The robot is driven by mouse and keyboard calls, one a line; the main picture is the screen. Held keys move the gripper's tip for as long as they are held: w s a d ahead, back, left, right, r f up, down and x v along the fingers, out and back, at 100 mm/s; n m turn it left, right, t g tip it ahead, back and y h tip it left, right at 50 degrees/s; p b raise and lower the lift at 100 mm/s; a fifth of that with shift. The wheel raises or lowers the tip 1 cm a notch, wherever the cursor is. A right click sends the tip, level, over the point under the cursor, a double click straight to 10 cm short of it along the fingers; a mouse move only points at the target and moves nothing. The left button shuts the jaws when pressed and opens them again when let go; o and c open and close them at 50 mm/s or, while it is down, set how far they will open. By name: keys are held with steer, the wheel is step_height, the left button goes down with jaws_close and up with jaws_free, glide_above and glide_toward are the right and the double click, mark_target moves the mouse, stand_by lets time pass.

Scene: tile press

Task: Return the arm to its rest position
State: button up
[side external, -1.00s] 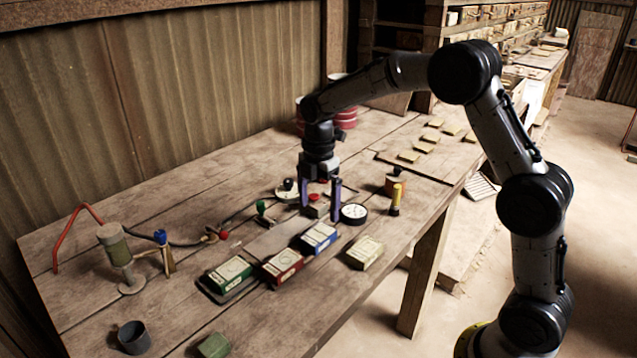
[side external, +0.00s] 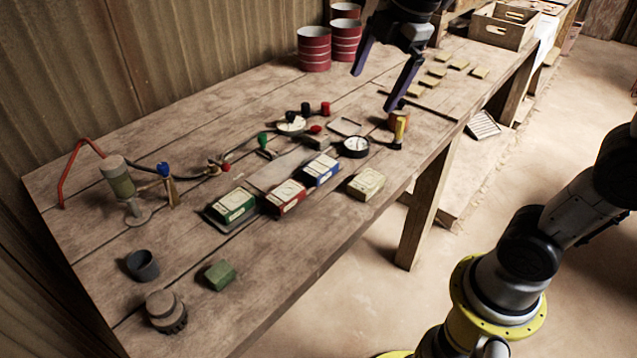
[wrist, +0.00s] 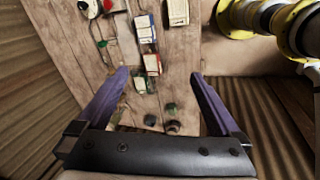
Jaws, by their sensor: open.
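My gripper (side external: 375,82) is open and empty, raised well above the far part of the wooden table (side external: 100,195) in the side view. Its two purple fingers are spread wide, and they also show in the wrist view (wrist: 160,80) with nothing between them. Below on the table, a green box (side external: 232,205), a red box (side external: 286,197) and a blue box (side external: 321,169) stand in a row. A cream box (side external: 366,184) lies to their right. The gripper touches none of these.
Red drums (side external: 313,48) stand at the table's back. A wooden crate (side external: 502,25) sits further back.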

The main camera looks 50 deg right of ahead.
steer(key=s+f+m+t, duration=0.1)
steer(key=s+f+m, duration=0.3)
steer(key=s+m, duration=0.3)
steer(key=s+a+f+m, duration=0.1)
steer(key=s+f+m, duration=0.3)
steer(key=s+m, duration=0.4)
steer(key=shift+f+t, duration=0.2)
steer(key=shift+t, duration=0.2)
